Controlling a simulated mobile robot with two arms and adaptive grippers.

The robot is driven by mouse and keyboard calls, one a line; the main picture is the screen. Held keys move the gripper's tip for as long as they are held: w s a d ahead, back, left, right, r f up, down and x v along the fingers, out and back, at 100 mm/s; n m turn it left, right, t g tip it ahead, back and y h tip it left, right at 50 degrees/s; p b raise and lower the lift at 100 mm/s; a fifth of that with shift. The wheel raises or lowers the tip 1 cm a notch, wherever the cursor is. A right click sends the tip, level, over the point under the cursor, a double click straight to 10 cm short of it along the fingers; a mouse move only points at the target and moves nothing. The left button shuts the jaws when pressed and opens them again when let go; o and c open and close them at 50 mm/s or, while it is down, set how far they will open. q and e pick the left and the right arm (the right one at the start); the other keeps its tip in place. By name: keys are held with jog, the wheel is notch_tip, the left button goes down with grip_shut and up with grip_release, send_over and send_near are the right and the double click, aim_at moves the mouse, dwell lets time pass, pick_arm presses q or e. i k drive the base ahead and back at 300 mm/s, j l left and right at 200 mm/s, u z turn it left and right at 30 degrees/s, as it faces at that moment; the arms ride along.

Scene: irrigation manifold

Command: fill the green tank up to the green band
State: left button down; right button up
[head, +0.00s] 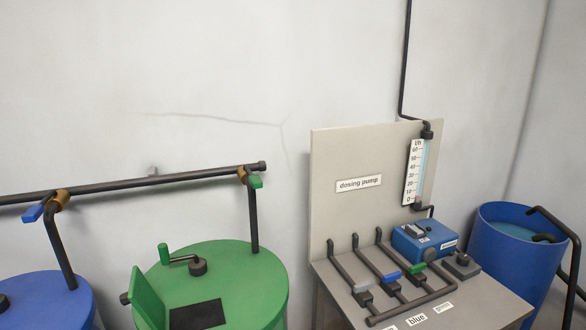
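The green tank (245,275) stands at the lower middle of the head view, cut off by the bottom edge. On its top are a crank with a green grip (164,253), a raised green flap (148,297) and a dark rectangular patch (198,314). A pipe drops to the tank from the overhead line, with a green valve handle (256,181) at its top. The green band and the liquid level do not show. On the bench is a branched pipe manifold (400,304) with grey, blue and green (416,268) handles. Neither gripper is in view.
A blue tank (45,302) stands at left, under a blue valve handle (33,212). The dosing pump panel (330,210) carries a scaled flow tube (413,172). A blue pump box (424,241) sits on the bench. An open blue barrel (500,265) holds liquid at right.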

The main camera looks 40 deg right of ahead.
aim_at(255, 181)
jog(key=k+l, duration=0.1)
jog(key=l, duration=0.25)
jog(key=k+l, duration=0.15)
jog(key=l, duration=0.2)
jog(key=k+l, duration=0.1)
jog(key=l, duration=0.25)
jog(key=k+l, duration=0.15)
jog(key=l, duration=0.2)
jog(key=k+l, duration=0.1)
jog(key=l, duration=0.25)
